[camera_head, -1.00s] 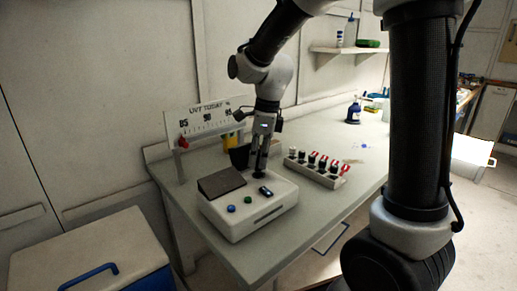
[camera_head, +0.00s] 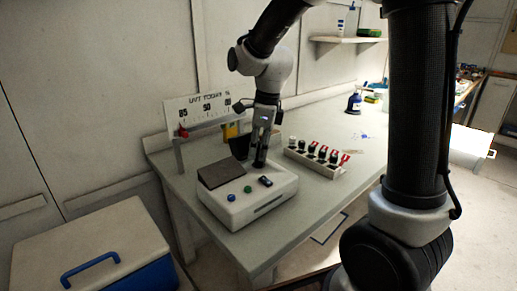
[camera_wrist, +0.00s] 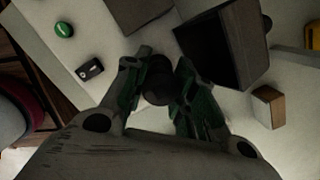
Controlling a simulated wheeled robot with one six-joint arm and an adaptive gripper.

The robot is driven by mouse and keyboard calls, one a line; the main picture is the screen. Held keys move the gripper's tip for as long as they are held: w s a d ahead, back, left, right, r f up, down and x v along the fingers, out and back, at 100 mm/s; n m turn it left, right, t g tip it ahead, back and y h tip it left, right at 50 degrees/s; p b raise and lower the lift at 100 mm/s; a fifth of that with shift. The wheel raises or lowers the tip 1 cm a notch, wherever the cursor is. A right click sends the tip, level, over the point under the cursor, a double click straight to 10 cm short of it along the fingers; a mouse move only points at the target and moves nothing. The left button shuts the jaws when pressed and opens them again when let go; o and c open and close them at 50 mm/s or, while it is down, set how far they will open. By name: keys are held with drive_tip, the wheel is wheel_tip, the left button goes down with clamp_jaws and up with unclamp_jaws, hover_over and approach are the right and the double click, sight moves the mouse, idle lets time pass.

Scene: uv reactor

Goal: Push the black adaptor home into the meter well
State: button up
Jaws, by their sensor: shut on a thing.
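The meter (camera_head: 243,206) is a white box on the bench with a dark sloped panel, a blue button and a green button. My gripper (camera_head: 260,160) points down over the back right of the meter's top. In the wrist view my gripper (camera_wrist: 162,88) has its green-padded fingers closed around a dark round piece, the black adaptor (camera_wrist: 157,85). The adaptor stands at the meter's top face between the fingertips. The well itself is hidden beneath it and the fingers, so I cannot tell how deep it sits.
A rack (camera_head: 316,163) of several red-tagged vials stands right of the meter. A sign board with a scale (camera_head: 205,110) stands behind. A dark open box (camera_wrist: 222,45) is close beside the fingers. A cooler (camera_head: 95,250) with a blue handle is at lower left.

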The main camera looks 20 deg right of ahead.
drive_tip(key=shift+f, duration=1.2)
idle(0.4)
drive_tip(key=o, duration=0.9)
wheel_tip(320, 180, up, 12)
drive_tip(key=d, duration=0.1)
drive_tip(key=shift+s+d, duration=0.35)
drive_tip(key=shift+f, duration=0.15)
